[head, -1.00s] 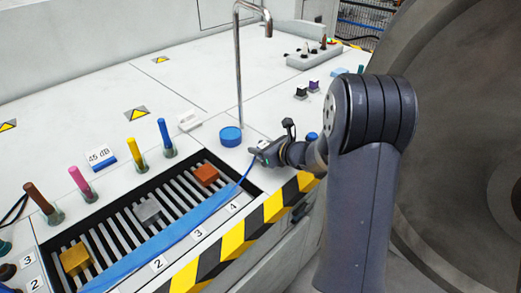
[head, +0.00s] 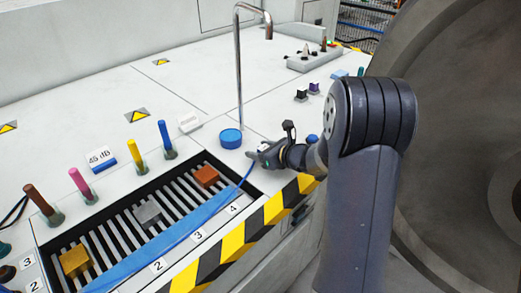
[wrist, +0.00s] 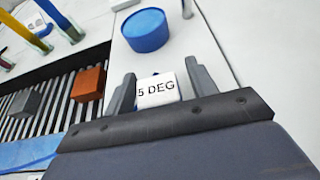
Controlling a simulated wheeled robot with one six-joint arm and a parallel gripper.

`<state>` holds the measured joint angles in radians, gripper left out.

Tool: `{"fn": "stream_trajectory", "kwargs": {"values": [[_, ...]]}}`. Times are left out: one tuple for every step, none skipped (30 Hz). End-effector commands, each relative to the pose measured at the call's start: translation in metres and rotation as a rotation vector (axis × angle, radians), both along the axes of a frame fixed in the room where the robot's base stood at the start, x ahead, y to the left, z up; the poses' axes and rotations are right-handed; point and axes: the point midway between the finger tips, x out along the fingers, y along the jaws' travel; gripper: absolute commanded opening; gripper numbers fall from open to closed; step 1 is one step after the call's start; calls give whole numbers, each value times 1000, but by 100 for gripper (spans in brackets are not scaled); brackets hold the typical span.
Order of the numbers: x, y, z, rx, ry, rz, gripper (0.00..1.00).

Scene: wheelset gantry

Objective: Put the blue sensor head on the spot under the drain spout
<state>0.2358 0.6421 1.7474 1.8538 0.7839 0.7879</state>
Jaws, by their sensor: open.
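A round blue drum-shaped piece (head: 231,138) stands upright on the white bench at the foot of the drain spout pipe (head: 239,75). The wrist view shows it (wrist: 146,30) just beyond my fingers, apart from them. I cannot tell for sure whether it is the blue sensor head. My gripper (head: 257,156) is low over the bench, right of the drum. In the wrist view my gripper (wrist: 160,85) is open, with a white block (wrist: 158,91) reading "5 DEG" between its fingers. Contact with the block cannot be told. The spot under the spout is not clearly visible.
A slatted tray (head: 125,231) holds yellow, grey and orange blocks. Coloured rods and a blue-and-white "45 dB" block (head: 102,159) stand behind it. Small dark blocks (head: 301,95) sit at the back right. The bench behind the spout is mostly clear.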

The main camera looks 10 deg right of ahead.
Motion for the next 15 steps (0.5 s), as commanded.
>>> {"fn": "stream_trajectory", "kwargs": {"values": [[-3, -3, 4, 0, -1, -2, 54], [-6, -5, 6, 1, -1, -2, 54], [-12, -10, 9, 1, -2, -4, 54], [-17, -12, 11, 0, -1, -4, 54], [-21, -16, 14, 0, -1, -4, 54], [-28, -21, 18, 0, -2, -5, 54], [-34, -24, 20, 0, -3, -5, 54], [-39, -28, 23, -1, -2, -6, 54], [-46, -33, 27, -1, -3, -6, 54], [-51, -36, 29, -1, -2, -5, 54], [-56, -39, 31, -1, -2, -5, 54], [-63, -44, 34, -1, -2, -5, 54], [-67, -46, 36, -1, -2, -4, 54], [-71, -49, 38, 0, -1, -5, 54], [-76, -52, 40, -1, 0, -4, 54]]}}
